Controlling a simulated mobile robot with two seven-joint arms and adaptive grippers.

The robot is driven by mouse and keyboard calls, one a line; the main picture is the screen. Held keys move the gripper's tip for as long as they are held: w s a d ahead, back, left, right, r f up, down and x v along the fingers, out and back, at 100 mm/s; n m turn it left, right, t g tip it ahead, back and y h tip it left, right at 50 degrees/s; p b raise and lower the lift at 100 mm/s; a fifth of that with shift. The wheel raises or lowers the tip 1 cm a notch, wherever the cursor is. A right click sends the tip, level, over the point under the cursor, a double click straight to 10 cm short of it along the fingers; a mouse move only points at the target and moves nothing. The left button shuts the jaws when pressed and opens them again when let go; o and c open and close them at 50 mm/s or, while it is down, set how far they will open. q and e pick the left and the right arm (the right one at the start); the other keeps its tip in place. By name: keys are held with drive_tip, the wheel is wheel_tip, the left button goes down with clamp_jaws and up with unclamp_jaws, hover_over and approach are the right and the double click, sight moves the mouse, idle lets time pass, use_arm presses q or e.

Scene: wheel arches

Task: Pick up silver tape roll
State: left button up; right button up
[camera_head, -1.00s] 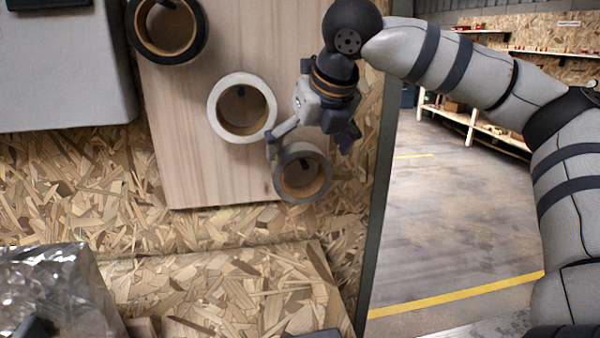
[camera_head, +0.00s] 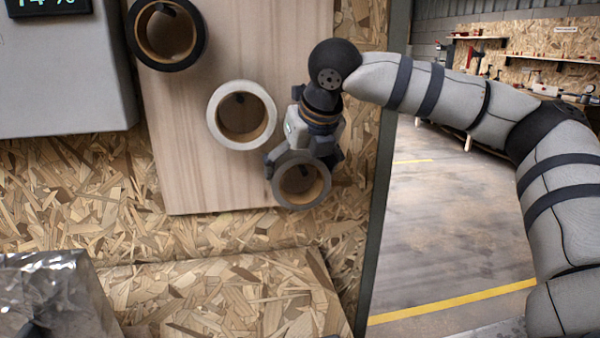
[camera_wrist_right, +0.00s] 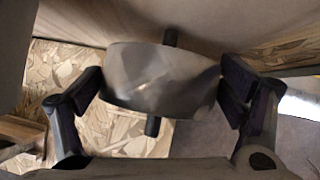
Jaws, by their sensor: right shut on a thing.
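The silver tape roll (camera_head: 301,200) hangs on a dark peg at the lower right of a pale wooden board. In the right wrist view the silver roll (camera_wrist_right: 160,82) fills the middle, with peg ends showing above and below it. My right gripper (camera_head: 303,164) reaches down to the roll from above, its fingers on either side of it. In the wrist view the right gripper (camera_wrist_right: 162,88) is shut on the roll, which is still around its peg. My left gripper is not in view.
A white tape roll (camera_head: 241,115) and a black tape roll (camera_head: 167,36) hang on the same board (camera_head: 185,130), up and to the left. A grey box (camera_head: 65,85) is at upper left. Open floor (camera_head: 440,230) lies right of the panel's edge.

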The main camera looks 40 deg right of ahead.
drive_tip(key=shift+r, duration=0.35)
drive_tip(key=shift+c, duration=0.6)
drive_tip(key=s+a, duration=0.1)
drive_tip(key=s, duration=0.4)
drive_tip(key=s+a, duration=0.2)
drive_tip(key=s, duration=0.4)
drive_tip(key=s+a, duration=0.2)
drive_tip(key=s, duration=0.4)
drive_tip(key=shift+a+r, duration=0.2)
drive_tip(key=shift+r, duration=0.2)
drive_tip(key=shift+c, duration=0.6)
wheel_tip(320, 180, up, 2)
drive_tip(key=shift+s+r, duration=0.1)
